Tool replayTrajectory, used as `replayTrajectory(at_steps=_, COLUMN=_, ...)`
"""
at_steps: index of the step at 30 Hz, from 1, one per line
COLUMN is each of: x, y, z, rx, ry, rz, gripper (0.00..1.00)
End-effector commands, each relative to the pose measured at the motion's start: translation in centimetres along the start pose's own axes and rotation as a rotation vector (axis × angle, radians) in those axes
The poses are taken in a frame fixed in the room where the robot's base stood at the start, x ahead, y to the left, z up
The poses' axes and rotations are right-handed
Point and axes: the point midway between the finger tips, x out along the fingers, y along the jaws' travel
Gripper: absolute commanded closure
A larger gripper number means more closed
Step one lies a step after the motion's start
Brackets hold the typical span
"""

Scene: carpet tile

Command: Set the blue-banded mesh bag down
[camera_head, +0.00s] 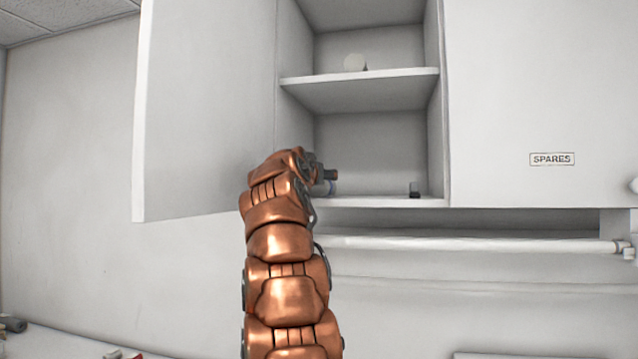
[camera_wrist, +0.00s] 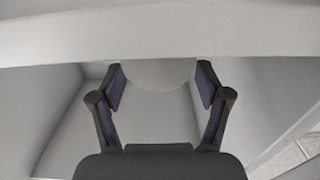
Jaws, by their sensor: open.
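My gripper (camera_wrist: 160,78) is open in the wrist view, its two dark, purple-padded fingers spread wide. A pale rounded thing (camera_wrist: 160,73) shows between the fingertips, partly cut off by a white board edge; I see no blue band on it and cannot tell whether the fingers touch it. In the head view my gripper (camera_head: 327,178) is at the lower shelf (camera_head: 375,201), mostly hidden behind my copper arm. A small grey-blue shape (camera_head: 324,188) shows beside it, low over the shelf. It may be the blue-banded mesh bag, but it is too small to tell.
An open cabinet door (camera_head: 205,110) stands left; a door labelled SPARES (camera_head: 552,159) is right. A white rail (camera_head: 480,242) runs below.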

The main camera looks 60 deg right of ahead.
Motion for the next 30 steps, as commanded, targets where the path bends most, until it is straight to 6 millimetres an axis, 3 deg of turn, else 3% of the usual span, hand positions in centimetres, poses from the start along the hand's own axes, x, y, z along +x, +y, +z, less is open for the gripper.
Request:
replayTrajectory(at_steps=9, x=-5.9, y=0.0, z=0.5, rx=0.001, ry=0.002, rz=-0.001, gripper=0.24)
replayTrajectory(at_steps=15, x=-8.8, y=-0.1, z=0.4, rx=-0.001, ry=-0.002, rz=0.000, gripper=0.24)
replayTrajectory(at_steps=30, x=-9.6, y=0.0, z=0.2, rx=-0.001, ry=-0.004, rz=0.001, gripper=0.24)
